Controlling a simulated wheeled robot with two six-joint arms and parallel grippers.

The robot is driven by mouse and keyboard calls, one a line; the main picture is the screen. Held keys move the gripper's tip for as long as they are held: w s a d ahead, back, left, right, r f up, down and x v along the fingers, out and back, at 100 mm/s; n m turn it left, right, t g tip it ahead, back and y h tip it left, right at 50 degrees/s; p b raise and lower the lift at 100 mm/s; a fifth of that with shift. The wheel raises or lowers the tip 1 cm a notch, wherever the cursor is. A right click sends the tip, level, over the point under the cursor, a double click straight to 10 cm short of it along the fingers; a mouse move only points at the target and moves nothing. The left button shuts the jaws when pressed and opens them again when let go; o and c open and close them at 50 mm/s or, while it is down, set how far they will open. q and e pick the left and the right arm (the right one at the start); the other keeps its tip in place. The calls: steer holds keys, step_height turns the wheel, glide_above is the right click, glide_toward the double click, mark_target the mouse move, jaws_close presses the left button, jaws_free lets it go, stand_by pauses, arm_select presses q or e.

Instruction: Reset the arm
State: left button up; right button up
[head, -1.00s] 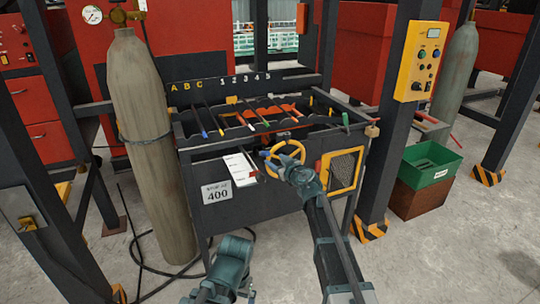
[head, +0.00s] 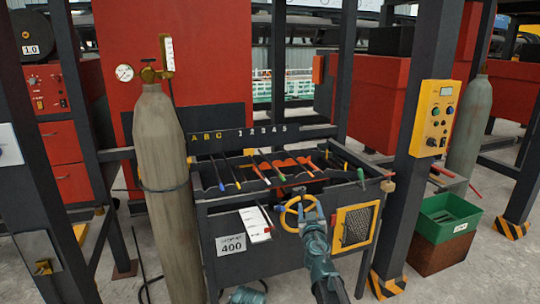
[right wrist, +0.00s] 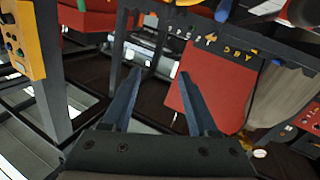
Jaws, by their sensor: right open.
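My right arm reaches up from the bottom of the head view. Its gripper (head: 300,205) is in front of the dark rack bench (head: 290,251), over the yellow handwheel (head: 286,218), partly covering it; I cannot tell whether they touch. In the right wrist view the two fingers of the right gripper (right wrist: 160,76) stand apart with nothing between them. Only a teal piece of my left arm shows at the bottom edge of the head view; its gripper is out of the picture.
Coloured rods (head: 262,171) lie across the bench top. A tall gas cylinder (head: 166,170) stands at its left. At right are a dark post with a yellow control box (head: 435,118) and a green bin (head: 449,214) on a brown box. Grey floor (head: 455,275) is clear at lower right.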

steer(key=s+d+f+m+g+h+p, duration=0.1)
steer(key=s+f+m+g+h+p, duration=0.1)
steer(key=s+f+g, duration=0.35)
steer(key=s+d+f+m+g+h+p, duration=0.1)
steer(key=s+f+g+h+p, duration=0.15)
steer(key=s, duration=0.65)
steer(key=s+a+f+n+g+y, duration=0.1)
steer(key=s+a+f+g, duration=0.1)
steer(key=s, duration=0.5)
steer(key=s+a+f+n+g+y+p, duration=0.1)
steer(key=s+a+f+n+g+y, duration=0.1)
steer(key=s+a+g, duration=0.3)
steer(key=s+a+f+n+g+y+p, duration=0.1)
steer(key=s+a+f+n+g, duration=0.1)
steer(key=s, duration=0.8)
steer(key=shift+a+f+g, duration=0.15)
steer(key=shift+a+g, duration=0.55)
steer(key=shift+a, duration=0.15)
steer(key=shift+y, duration=0.25)
